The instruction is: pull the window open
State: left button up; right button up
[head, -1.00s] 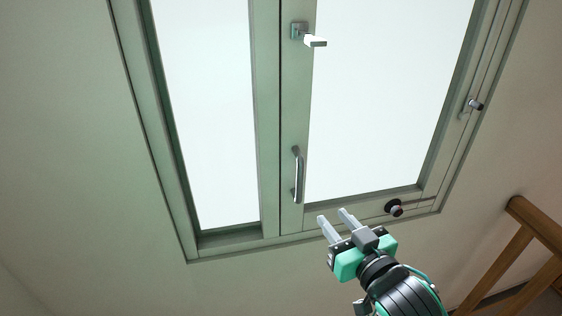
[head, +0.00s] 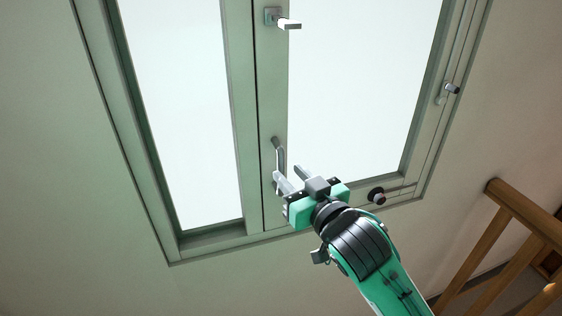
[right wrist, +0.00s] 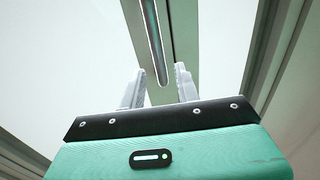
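The window's pull handle (head: 278,152) is a grey upright bar on the green sash post (head: 270,110). My right gripper (head: 290,175) is at the lower part of this handle, with its fingers spread. In the right wrist view the handle (right wrist: 154,40) runs down into the space between the two fingertips (right wrist: 158,80). The fingers stand apart from the bar on both sides there. Whether the bar lies at full finger depth is hard to tell. The window sash (head: 350,90) looks flush in its frame. A lever handle (head: 283,20) sticks out sideways above. My left gripper is out of view.
A dark round knob (head: 376,195) sits on the lower frame, right of my gripper. Another small fitting (head: 450,88) is on the right frame side. A wooden railing (head: 520,215) stands at lower right. The wall (head: 60,200) on the left is bare.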

aim_at(283, 168)
jog(key=p+x, duration=0.1)
jog(key=x, duration=0.3)
jog(key=shift+w+a, duration=0.25)
jog(key=shift+w, duration=0.1)
grip_shut()
